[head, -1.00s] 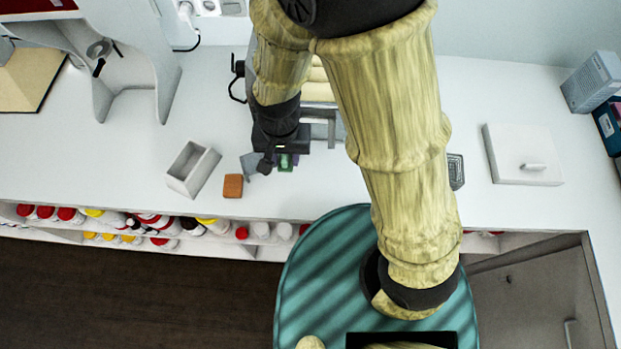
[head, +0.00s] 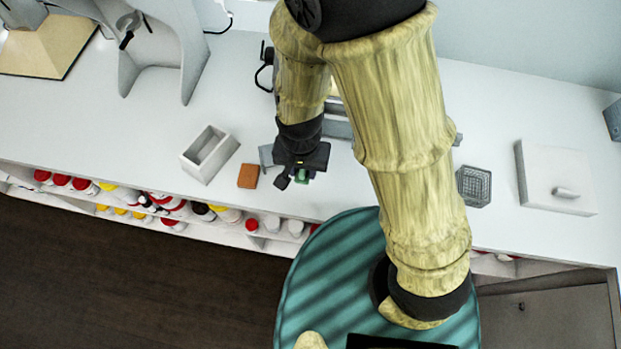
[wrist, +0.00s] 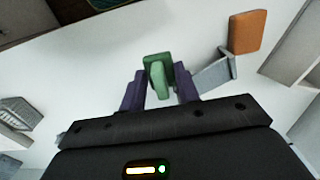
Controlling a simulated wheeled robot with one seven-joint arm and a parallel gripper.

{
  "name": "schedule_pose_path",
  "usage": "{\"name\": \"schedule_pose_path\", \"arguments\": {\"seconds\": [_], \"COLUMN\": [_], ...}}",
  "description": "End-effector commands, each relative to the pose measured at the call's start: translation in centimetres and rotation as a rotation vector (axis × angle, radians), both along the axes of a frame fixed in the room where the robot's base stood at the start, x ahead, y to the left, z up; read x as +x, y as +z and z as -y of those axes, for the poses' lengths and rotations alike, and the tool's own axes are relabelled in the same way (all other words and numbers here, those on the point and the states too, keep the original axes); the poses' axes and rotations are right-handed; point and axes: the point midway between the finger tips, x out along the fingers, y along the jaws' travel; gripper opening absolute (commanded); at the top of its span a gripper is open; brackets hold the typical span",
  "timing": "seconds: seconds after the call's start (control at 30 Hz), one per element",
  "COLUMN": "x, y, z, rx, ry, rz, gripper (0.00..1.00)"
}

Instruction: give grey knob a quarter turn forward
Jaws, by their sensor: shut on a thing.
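My gripper (wrist: 160,90) is shut on a small green piece (wrist: 158,72), which stands between its two dark purple fingers in the wrist view. In the head view the green piece shows small at the fingertips (head: 302,173), above the front part of the white counter. A grey angled plate (wrist: 214,74) is close beside the right finger in the wrist view; it also shows left of the gripper in the head view (head: 266,156). I cannot pick out a grey knob for certain. My arm covers much of the machine behind the gripper.
An orange-brown block (head: 248,176) and an open white box (head: 209,154) stand left of the gripper on the counter (head: 110,125). A dark grey mesh basket (head: 474,186) and a lidded white box (head: 556,178) are to the right. Bottles (head: 170,206) fill the shelf below.

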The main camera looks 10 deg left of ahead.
Motion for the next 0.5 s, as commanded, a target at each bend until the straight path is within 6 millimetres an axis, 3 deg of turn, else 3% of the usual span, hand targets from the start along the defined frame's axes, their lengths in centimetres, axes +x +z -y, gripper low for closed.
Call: {"name": "schedule_pose_path", "arguments": {"seconds": [0.2, 0.5], "x": [0.0, 0.0], "y": [-2.8, -3.0], "z": [0.1, 0.0], "rx": [-0.002, 0.000], "ry": [-0.001, 0.000], "rz": [-0.002, 0.000], "gripper": [0.14, 0.14]}}
